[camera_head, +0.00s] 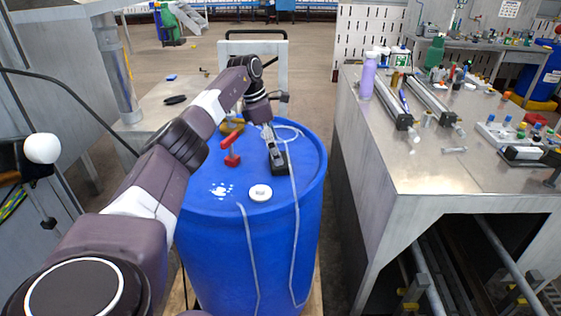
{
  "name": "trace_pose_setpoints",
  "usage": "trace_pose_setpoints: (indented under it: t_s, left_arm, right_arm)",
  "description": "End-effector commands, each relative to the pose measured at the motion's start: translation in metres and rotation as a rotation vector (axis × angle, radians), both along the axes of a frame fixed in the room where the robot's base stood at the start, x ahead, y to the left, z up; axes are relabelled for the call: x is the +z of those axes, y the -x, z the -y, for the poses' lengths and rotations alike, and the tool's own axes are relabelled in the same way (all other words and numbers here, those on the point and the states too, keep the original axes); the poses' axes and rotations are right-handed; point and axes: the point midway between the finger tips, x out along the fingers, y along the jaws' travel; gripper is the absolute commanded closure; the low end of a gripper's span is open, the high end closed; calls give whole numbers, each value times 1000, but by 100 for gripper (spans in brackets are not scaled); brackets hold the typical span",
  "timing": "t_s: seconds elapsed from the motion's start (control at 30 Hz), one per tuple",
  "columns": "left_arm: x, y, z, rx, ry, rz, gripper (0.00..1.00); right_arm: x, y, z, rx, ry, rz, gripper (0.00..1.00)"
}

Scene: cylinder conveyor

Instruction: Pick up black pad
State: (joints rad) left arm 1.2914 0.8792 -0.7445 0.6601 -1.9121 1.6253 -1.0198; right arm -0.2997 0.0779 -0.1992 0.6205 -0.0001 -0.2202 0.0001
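A small black object (281,167), which looks like the black pad, lies on top of the blue barrel (245,235). My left arm reaches in from the left, and its gripper (274,150) points down at the black object. The gripper covers much of the object. The fingertips are at or just above it; I cannot tell whether they touch it or how far apart they are. My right gripper is not in view.
A red valve handle (231,152) and a white cap (261,193) are on the barrel top, with a pale cord nearby. A metal workbench (455,170) with bottles and parts stands right. A low table (150,122) holding a dark item (175,100) stands left.

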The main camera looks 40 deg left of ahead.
Motion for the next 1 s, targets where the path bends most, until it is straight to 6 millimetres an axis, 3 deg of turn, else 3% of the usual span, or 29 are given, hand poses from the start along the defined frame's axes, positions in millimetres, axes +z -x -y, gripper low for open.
trace_pose_setpoints:
  t_s: [0.1,0.23,0.53,0.87,1.0]
  left_arm:
    - [-15,-2,4,-1,2,-5,7]
    - [-31,-6,7,-2,2,-2,7]
    - [-37,-8,7,-1,0,1,7]
    - [-36,-8,7,-1,0,1,44]
    - [-36,-8,7,-1,0,1,45]
  right_arm:
    - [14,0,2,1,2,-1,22]
    - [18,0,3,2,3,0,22]
    - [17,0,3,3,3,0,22]
    - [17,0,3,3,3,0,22]
    - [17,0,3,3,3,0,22]
